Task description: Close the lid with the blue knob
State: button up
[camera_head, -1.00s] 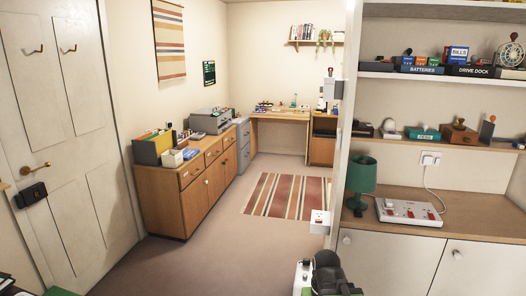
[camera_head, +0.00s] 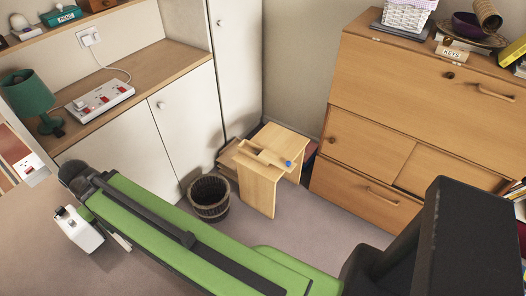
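A small blue knob (camera_head: 288,164) sits at the right end of a narrow wooden bar on a small light-wood piece (camera_head: 258,185) in the corner, between the white cupboard and the wooden bureau. This piece has a flat top and a panel reaching down to the floor. I cannot tell which board is the lid or how far it stands open. My green arm crosses the foreground.
A dark wicker basket (camera_head: 209,197) stands on the floor left of the wooden piece. A wooden bureau (camera_head: 420,110) stands at the right. A white cupboard (camera_head: 130,140) carries a green lamp (camera_head: 30,95) and a power strip (camera_head: 100,98). Carpet in front of the basket is clear.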

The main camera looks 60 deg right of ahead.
aim_at(271, 157)
jog(key=z, duration=1.3)
jog(key=k, duration=0.35)
jog(key=u, duration=0.35)
jog(key=i, duration=0.7)
jog(key=u, duration=0.15)
